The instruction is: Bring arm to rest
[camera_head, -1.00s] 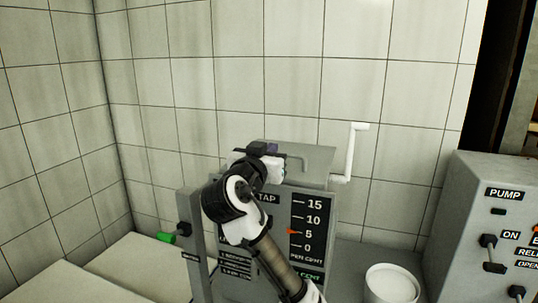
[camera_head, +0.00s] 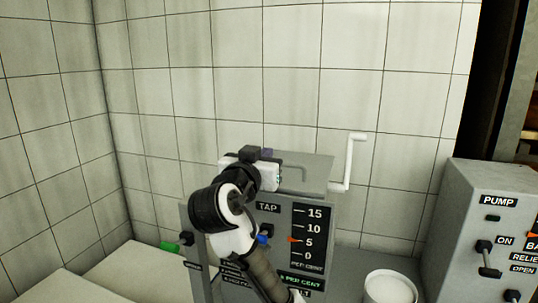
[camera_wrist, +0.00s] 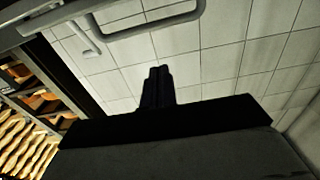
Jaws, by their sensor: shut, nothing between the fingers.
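My arm stands bent in front of the grey tap machine (camera_head: 310,172) in the head view, its white and black wrist before the machine's upper left part. In the wrist view my gripper (camera_wrist: 157,88) shows as two dark fingers side by side, shut with nothing between them. It points toward the white tiled wall and is clear of any object there. In the head view the fingertips are not clearly visible.
A white crank (camera_head: 350,165) stands at the machine's right. A white bucket (camera_head: 390,287) is in front of the wall. A grey pump box (camera_head: 495,215) stands at right. Shelves with cheese wheels (camera_wrist: 25,145) show in the wrist view. Pale slabs (camera_head: 125,272) lie at left.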

